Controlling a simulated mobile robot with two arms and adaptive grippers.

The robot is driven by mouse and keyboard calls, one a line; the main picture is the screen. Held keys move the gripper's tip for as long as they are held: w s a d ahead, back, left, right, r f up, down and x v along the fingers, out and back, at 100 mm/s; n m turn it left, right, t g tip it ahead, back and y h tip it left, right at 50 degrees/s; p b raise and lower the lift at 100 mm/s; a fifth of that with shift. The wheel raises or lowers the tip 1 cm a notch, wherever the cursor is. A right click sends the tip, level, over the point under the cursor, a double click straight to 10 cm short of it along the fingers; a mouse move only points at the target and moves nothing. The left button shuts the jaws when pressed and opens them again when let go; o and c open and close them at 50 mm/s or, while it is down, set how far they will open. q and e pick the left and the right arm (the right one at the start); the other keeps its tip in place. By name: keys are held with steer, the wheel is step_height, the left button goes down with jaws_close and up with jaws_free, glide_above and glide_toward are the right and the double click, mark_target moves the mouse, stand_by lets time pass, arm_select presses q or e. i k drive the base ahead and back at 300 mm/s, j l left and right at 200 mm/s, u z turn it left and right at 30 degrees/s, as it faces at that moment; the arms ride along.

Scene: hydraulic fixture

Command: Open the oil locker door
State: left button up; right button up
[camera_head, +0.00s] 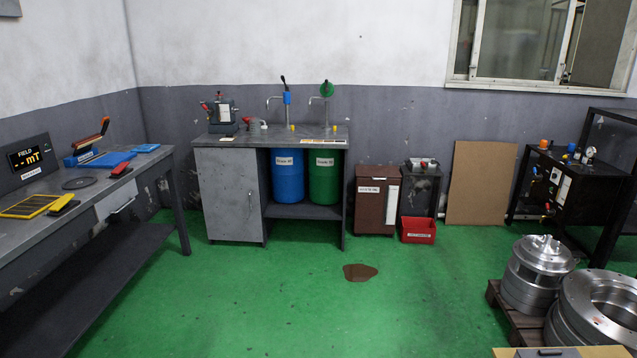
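A grey bench with oil drums (345,134) stands against the back wall. Its left part is a closed grey locker door (222,195), which looks like the oil locker door. A small dark mark or handle shows near the door's right edge; it is too small to tell. To the right of the door, a blue drum (287,176) and a green drum (323,176) stand on an open shelf, with pump taps above them. Neither of my grippers is in view.
A dark oil patch (360,272) lies on the green floor before the bench. A workbench (60,220) runs along the left. A brown cabinet (371,203) and red bin (418,230) stand right. Metal parts on a pallet (512,318) fill the lower right. The middle floor is open.

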mark_target(228, 177)
steer(key=i+u, duration=0.2)
steer(key=i, duration=0.45)
steer(key=i+u, duration=0.15)
steer(key=i, duration=0.5)
steer(key=i+l+u, duration=0.2)
steer(key=i, duration=0.45)
steer(key=i+u, duration=0.15)
steer(key=i, duration=1.95)
